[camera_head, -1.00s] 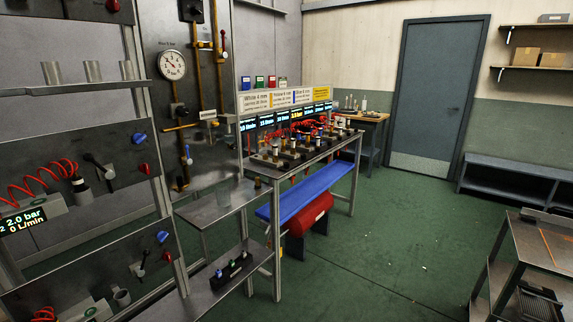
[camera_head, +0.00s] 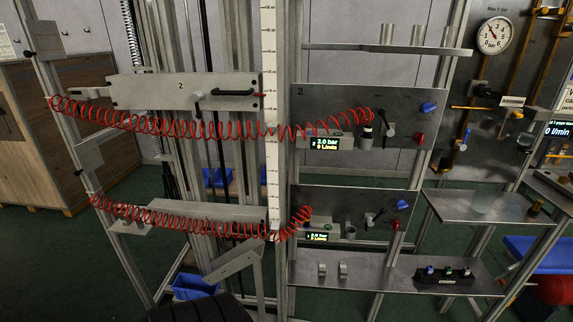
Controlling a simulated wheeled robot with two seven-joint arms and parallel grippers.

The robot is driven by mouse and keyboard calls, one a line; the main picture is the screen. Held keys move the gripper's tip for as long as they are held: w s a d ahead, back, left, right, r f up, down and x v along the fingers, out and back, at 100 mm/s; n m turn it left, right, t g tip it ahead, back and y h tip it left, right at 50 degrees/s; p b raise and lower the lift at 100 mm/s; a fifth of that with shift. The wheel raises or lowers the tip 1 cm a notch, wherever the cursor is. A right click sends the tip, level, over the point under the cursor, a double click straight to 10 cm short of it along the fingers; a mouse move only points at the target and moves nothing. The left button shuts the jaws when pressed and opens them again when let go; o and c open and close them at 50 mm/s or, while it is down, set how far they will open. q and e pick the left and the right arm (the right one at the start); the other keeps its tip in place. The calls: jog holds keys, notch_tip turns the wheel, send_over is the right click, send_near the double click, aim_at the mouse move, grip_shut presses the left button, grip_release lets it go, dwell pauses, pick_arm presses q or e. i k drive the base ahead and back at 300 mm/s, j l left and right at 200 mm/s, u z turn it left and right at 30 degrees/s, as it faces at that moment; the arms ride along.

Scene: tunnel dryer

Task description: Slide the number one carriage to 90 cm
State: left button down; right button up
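A long grey carriage marked 2 (camera_head: 150,92) sits on the upper part of an upright metal frame. It has a black handle and a small lever, and a red pointer at its right end meets the white vertical scale (camera_head: 270,60). A second grey carriage (camera_head: 215,211) is lower on the same frame. A red coiled hose (camera_head: 150,216) crosses its front, and I cannot read a number on it. The scale's figures are too small to read. Neither of my grippers is in view.
Two control panels (camera_head: 345,100) (camera_head: 330,208) with knobs and small displays stand right of the scale. Red hoses run from them across the carriages. Blue bins (camera_head: 190,286) lie low behind the frame. A wooden crate (camera_head: 50,130) stands at the left.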

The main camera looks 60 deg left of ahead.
aim_at(217, 212)
jog(key=u, duration=2.75)
jog(key=i+j, duration=0.1)
jog(key=j, duration=0.05)
